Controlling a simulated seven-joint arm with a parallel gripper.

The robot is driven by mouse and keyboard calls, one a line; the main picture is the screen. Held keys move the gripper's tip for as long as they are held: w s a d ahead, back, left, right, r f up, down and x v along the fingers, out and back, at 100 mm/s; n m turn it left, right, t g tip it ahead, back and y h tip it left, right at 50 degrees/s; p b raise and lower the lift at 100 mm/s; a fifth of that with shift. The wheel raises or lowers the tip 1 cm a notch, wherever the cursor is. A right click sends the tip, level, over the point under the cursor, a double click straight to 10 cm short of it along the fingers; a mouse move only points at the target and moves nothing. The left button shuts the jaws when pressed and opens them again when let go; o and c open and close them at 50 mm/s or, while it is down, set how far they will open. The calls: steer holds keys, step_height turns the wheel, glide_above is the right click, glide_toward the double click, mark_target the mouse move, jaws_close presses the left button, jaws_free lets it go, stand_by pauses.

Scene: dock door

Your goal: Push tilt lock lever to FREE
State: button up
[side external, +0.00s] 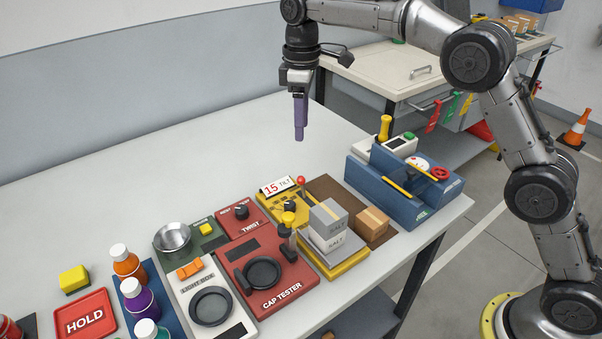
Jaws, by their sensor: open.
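The yellow tilt unit (273,203) stands on the table with a sign reading "15 TILT" (278,186). A lever with a red ball knob (301,181) rises at its back right edge, roughly upright. I cannot tell whether it is the tilt lock lever, and no FREE mark is readable. A dark knob with a yellow top (289,206) sits lower on the unit. My gripper (299,136), with purple fingers pointing down, is open and empty. It hangs in the air above and behind the unit, apart from everything.
Grey HALF blocks (328,219) stand on a yellow-edged platform right of the unit, beside a cardboard box (372,224). A blue console (402,187) stands further right. The red CAP TESTER (283,297) and TWIST panel (241,215) lie to the left. The table's back is clear.

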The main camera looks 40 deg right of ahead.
mark_target(301, 177)
step_height(301, 177, down, 14)
steer(key=shift+a+r, duration=0.1)
stand_by(0.5)
jaws_close()
